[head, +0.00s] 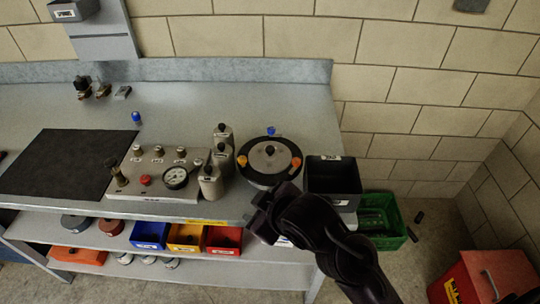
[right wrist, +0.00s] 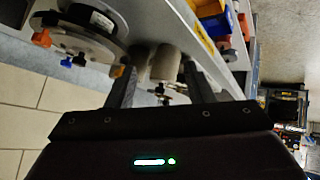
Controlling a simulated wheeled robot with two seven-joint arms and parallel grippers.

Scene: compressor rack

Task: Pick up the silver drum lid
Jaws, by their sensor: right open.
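The silver drum lid (head: 261,161) is a round disc with a black knob. It sits on a dark round drum near the right end of the bench, with orange clamps at its left and right and a blue one at the back. It also shows at the upper left of the right wrist view (right wrist: 84,42). My right gripper (head: 262,208) is in front of the drum by the bench's front edge, apart from the lid. In the right wrist view its jaws (right wrist: 160,78) are open with nothing between them. My left gripper is not in view.
A black bin (head: 333,178) stands close right of the drum. Grey bottles (head: 210,183) and a gauge panel (head: 155,172) stand to its left. A green crate (head: 392,236) and red box (head: 488,275) are on the floor. The bench behind the drum is clear.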

